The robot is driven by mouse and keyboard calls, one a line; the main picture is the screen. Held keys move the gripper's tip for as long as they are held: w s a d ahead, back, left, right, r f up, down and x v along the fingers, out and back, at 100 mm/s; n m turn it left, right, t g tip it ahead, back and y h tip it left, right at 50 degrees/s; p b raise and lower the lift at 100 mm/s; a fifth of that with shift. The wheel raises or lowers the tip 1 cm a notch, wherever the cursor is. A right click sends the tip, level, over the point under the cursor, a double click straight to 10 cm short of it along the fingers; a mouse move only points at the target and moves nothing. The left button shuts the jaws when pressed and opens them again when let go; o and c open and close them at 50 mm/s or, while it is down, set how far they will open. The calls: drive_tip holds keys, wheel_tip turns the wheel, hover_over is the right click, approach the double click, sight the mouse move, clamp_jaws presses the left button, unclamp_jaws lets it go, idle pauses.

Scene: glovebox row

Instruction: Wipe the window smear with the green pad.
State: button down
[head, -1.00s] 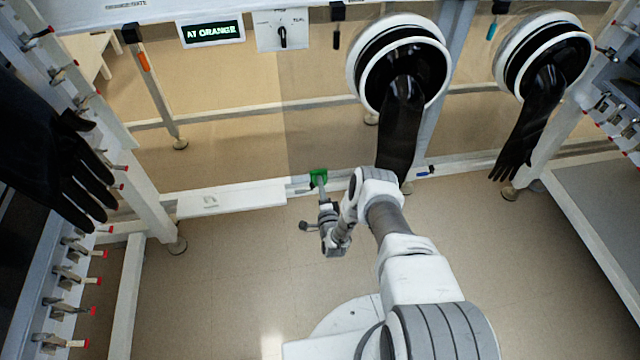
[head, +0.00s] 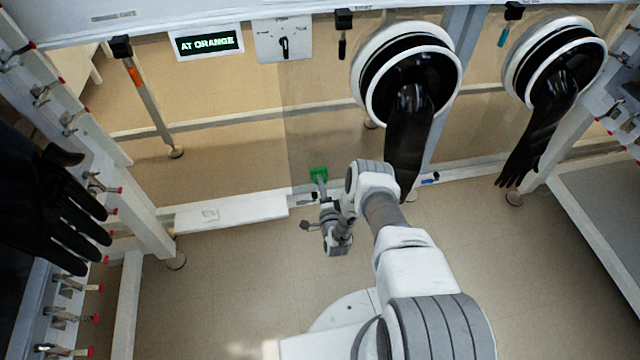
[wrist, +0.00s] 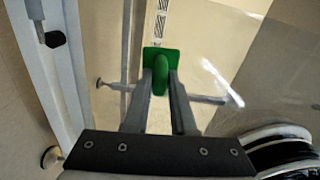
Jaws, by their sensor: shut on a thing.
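The green pad (head: 318,174) is at the end of my gripper (head: 321,186), low in front of the clear window (head: 325,120). In the wrist view, my gripper (wrist: 160,80) is shut on the rounded green handle of the pad (wrist: 174,58), with one finger on each side. The pad's flat square plate faces away from me. A pale whitish streak (wrist: 222,82) shows to the right of the pad in the wrist view; I cannot tell whether it is the smear or a reflection. I cannot tell whether the pad touches the window.
Two black gloves hang from round white ports, one (head: 408,135) just right of my gripper, another (head: 540,130) farther right. A white ledge (head: 235,212) runs left of the pad. A sign (head: 207,43) reads "AT ORANGE" beside a dial panel (head: 284,40). Black glove (head: 60,210) at left.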

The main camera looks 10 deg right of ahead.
drive_tip(key=shift+w, duration=0.9)
idle(0.5)
drive_tip(key=shift+s+d, duration=0.1)
drive_tip(key=shift+d, duration=1.95)
drive_tip(key=shift+w+a+r, duration=0.1)
drive_tip(key=shift+w+a, duration=0.15)
drive_tip(key=shift+a, duration=0.8)
drive_tip(key=shift+w+a+r, duration=0.1)
drive_tip(key=shift+w+a, duration=0.1)
drive_tip(key=shift+a, duration=0.85)
